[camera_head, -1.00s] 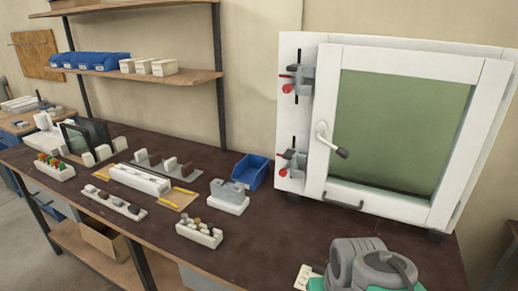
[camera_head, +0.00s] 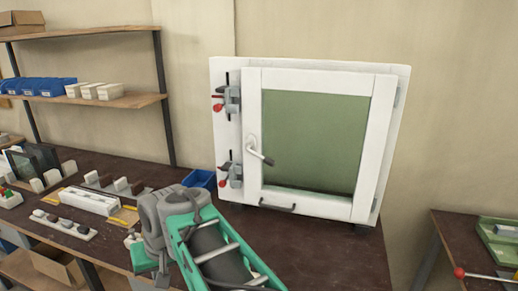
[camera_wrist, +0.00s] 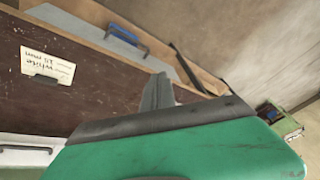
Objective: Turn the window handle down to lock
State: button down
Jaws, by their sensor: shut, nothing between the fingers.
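The window (camera_head: 380,150) is a white frame with a green pane, standing upright at the back of the dark bench. Its handle (camera_head: 258,152) sits on the left stile, with a pale lever and a dark grip slanting down to the right. In the wrist view, my gripper (camera_wrist: 157,90) shows grey fingers shut with nothing between them, past a green body. The fingertips cannot be made out in the head view, where my arm is low in front of the window, apart from the handle. The handle is not seen in the wrist view.
Two clamps with red knobs, an upper one (camera_head: 231,98) and a lower one (camera_head: 230,176), are left of the window. A grey pull (camera_head: 277,206) is on the bottom rail. A blue bin (camera_head: 200,179) is nearby. A lettered white card (camera_wrist: 42,62) shows in the wrist view.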

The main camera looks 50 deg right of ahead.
jog(key=w+d+r+m+t+p, duration=0.1)
jog(key=w+d+r+m+p, duration=0.15)
jog(key=d+r, duration=0.65)
notch_tip(320, 180, up, 18)
jog(key=f+m+t+h+p, duration=0.1)
jog(key=m+h+p, duration=0.35)
jog(key=m, duration=0.35)
send_over(270, 160)
jog(key=s+a, duration=0.5)
jog(key=s, duration=0.4)
jog(key=shift+y, duration=0.35)
jog(key=b+x, duration=0.1)
jog(key=x, duration=0.5)
jog(key=b+x, duration=0.1)
jog(key=x, duration=0.6)
jog(key=shift+w+d, duration=0.3)
jog(key=shift+w, duration=0.05)
jog(key=shift+f, duration=0.1)
